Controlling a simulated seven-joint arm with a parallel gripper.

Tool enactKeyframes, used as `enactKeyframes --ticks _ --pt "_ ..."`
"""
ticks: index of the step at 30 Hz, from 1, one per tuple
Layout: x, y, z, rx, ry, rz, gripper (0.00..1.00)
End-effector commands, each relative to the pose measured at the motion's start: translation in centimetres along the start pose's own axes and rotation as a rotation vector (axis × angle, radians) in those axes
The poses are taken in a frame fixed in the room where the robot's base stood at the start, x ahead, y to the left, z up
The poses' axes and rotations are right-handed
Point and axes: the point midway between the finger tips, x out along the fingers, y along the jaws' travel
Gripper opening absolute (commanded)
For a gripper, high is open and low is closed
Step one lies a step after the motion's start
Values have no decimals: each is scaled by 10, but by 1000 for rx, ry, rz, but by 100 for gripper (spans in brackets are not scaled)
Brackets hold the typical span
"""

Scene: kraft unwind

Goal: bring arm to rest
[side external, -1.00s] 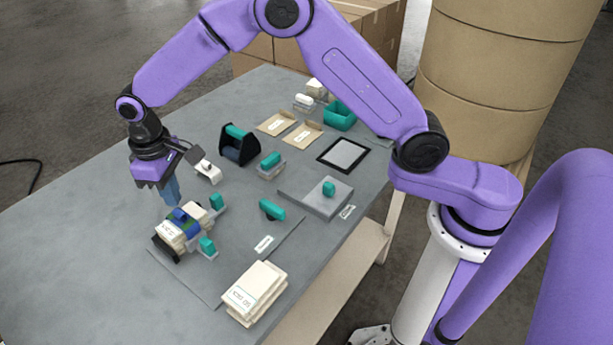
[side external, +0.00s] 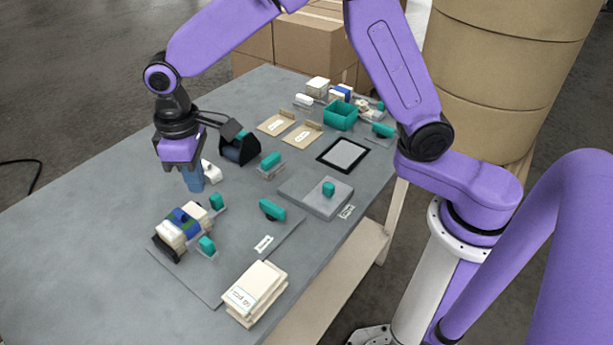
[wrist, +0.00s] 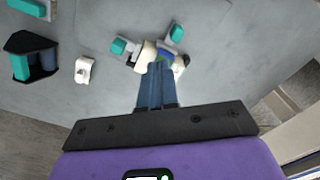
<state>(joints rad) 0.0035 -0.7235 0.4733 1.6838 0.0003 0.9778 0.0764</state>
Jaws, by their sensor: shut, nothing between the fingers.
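My gripper (side external: 193,180) hangs above the grey table (side external: 75,225), its blue fingers shut and empty. Below it and toward the front lies a bundle of cream packs with a blue and green band (side external: 184,222), sitting between clear holders with teal tops. My gripper is apart from the bundle. In the wrist view the shut blue fingers (wrist: 158,85) point toward the bundle (wrist: 148,52) and hide part of it.
A black holder with a teal top (side external: 240,147) and a small white object (side external: 211,171) stand close behind my gripper. A cream stack (side external: 255,292) lies at the front edge. A teal bin (side external: 340,116) stands at the back. The table's left side is clear.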

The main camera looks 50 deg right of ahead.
Motion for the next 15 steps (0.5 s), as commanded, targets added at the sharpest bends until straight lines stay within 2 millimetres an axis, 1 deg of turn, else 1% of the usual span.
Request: enactKeyframes --ticks 1,5,6,11,15 --pt "-8 -1 16 -23 4 -1 0" --pt "-20 -4 57 -83 7 -1 0" --pt "-23 -5 70 -102 8 -2 0" --pt "-34 -7 124 -176 11 -3 0" --pt "-39 -6 174 -241 15 -4 0"
